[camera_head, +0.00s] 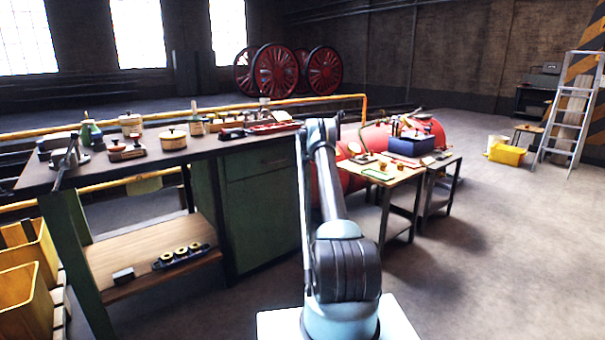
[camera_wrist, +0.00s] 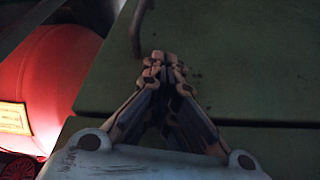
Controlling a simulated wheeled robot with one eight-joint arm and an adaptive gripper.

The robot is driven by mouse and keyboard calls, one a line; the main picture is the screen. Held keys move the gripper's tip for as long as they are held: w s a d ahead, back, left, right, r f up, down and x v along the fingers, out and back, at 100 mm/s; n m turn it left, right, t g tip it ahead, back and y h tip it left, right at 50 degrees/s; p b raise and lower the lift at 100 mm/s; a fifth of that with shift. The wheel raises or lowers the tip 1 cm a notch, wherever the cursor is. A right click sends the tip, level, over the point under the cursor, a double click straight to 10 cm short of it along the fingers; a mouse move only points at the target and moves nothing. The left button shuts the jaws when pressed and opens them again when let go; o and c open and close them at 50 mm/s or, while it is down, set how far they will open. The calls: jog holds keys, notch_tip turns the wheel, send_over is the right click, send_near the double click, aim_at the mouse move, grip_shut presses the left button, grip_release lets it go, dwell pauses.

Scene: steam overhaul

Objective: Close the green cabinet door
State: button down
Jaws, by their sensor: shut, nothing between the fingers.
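The green cabinet (camera_head: 257,215) stands under the right end of the workbench. A drawer front (camera_head: 258,161) is at its top, with the larger green door (camera_head: 262,222) below. The door looks about flush with the front, but my arm hides its right edge, so I cannot tell whether it is fully closed. In the wrist view, my gripper (camera_wrist: 164,62) is shut and empty in front of a green panel (camera_wrist: 235,60). A dark bar handle (camera_wrist: 138,28) is just beyond its fingertips, to the left. Contact is unclear. The head view hides my gripper behind my arm.
The workbench top (camera_head: 75,172) carries jars and tools. A red tank (camera_head: 345,178) lies behind the cabinet and shows at left in the wrist view (camera_wrist: 50,75). Small tables (camera_head: 405,178) stand right of my arm. Yellow bins (camera_head: 28,285) are at left.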

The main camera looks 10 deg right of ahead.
jog(key=shift+w+a+r, duration=0.2)
jog(key=shift+w+a, duration=0.15)
jog(key=shift+w, duration=0.05)
jog(key=s+d+r, duration=0.4)
jog(key=s+r, duration=0.4)
jog(key=r, duration=0.1)
jog(key=s+a+r, duration=0.3)
jog(key=s+r, duration=0.5)
jog(key=s, duration=0.1)
jog(key=s+a+r, duration=0.2)
jog(key=s+r, duration=0.5)
jog(key=s, duration=0.1)
jog(key=s+a+r+m+g, duration=0.1)
jog(key=s+a+r, duration=0.15)
jog(key=s, duration=0.95)
jog(key=s+a+r, duration=0.2)
jog(key=s+r, duration=0.1)
jog(key=s, duration=0.9)
jog(key=s+a+f+m+h, duration=0.1)
jog(key=s+f, duration=0.2)
jog(key=s, duration=0.9)
jog(key=s+a+f, duration=0.1)
jog(key=s+f, duration=0.1)
jog(key=s, duration=1)
jog(key=s+f, duration=1.4)
jog(key=s, duration=0.3)
jog(key=shift+s+a+m+g, duration=0.15)
jog(key=shift+a+m+g, duration=0.15)
jog(key=shift+m+g, duration=0.1)
